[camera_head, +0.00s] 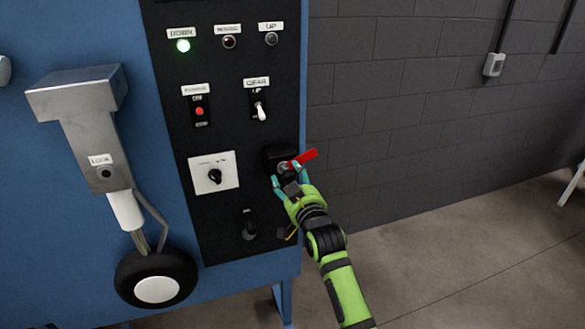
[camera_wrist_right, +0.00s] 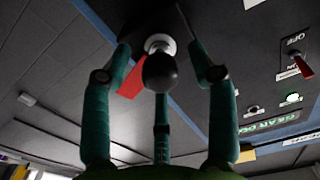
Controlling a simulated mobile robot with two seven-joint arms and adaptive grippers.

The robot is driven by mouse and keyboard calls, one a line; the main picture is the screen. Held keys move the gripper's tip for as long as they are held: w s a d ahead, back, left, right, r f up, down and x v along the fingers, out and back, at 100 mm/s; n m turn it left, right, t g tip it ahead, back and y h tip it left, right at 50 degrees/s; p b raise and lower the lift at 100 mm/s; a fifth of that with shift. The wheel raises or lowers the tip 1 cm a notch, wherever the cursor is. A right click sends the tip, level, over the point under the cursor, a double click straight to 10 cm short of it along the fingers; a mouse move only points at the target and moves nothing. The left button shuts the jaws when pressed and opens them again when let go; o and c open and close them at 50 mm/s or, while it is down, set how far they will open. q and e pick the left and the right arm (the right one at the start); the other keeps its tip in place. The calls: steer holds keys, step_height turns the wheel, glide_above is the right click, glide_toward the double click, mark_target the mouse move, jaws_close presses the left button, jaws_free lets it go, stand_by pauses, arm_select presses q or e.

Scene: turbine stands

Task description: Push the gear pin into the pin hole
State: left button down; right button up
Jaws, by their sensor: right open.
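The gear pin (camera_wrist_right: 160,72) shows in the right wrist view as a dark round knob in front of a silver disc on the black panel. Its red tag (camera_head: 304,158) sticks out to the right in the head view. My right gripper (camera_head: 289,176) is at the pin, with its teal fingers open and spread around the knob. Whether a finger touches the knob I cannot tell. The pin hole (camera_head: 104,173) is a dark round hole under the LOCK label on the grey gear strut (camera_head: 88,130), left of the panel. My left gripper is not in view.
The black control panel (camera_head: 235,130) on the blue stand (camera_head: 165,130) carries lamps, switches and a white-plated knob (camera_head: 214,174). A DOWN lamp (camera_head: 183,46) glows green. A wheel (camera_head: 156,279) hangs below the strut. Grey floor (camera_head: 480,270) is open at right.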

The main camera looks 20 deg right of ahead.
steer(key=shift+p, duration=0.45)
stand_by(0.3)
jaws_close()
steer(key=shift+r, duration=0.1)
